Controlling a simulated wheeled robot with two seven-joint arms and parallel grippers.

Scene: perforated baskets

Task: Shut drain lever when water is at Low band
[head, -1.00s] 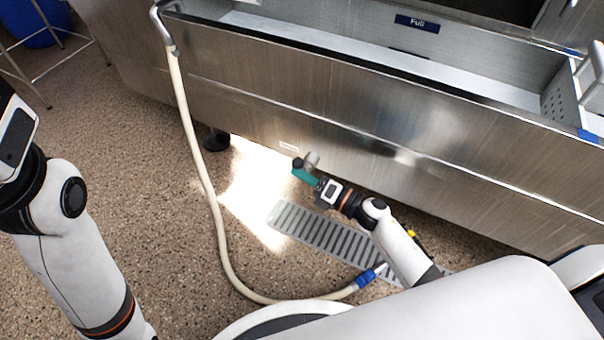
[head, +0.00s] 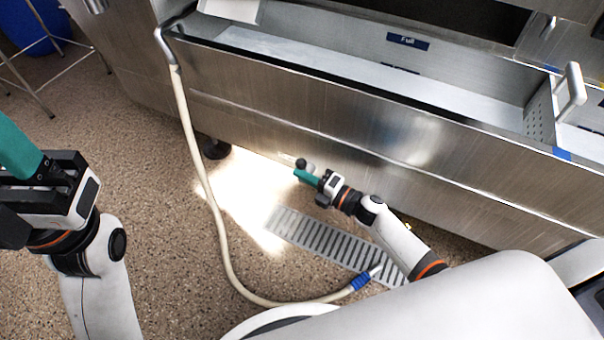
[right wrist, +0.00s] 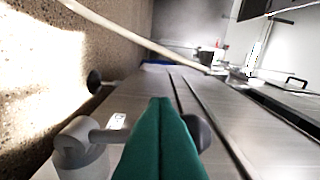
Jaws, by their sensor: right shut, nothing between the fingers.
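The drain lever (head: 309,168) sits low at the steel trough's (head: 270,118) front, a grey valve with a dark ball knob. In the right wrist view, the lever's bar (right wrist: 108,136) runs from the round valve body on the left, behind my fingers, to the knob (right wrist: 201,131) on the right. My right gripper (head: 298,174) is shut and empty, its teal fingers close by the lever; contact is unclear. My left gripper (head: 18,150) is raised at the left edge, partly cut off. A blue Full label (head: 407,41) marks the inner back wall; a lower blue strip (head: 400,68) is unreadable.
A cream hose (head: 203,170) hangs from the trough's left end and curves over the floor to a blue fitting (head: 361,282). A floor grate (head: 325,241) lies under my right arm. A perforated basket (head: 540,120) stands at the trough's right.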

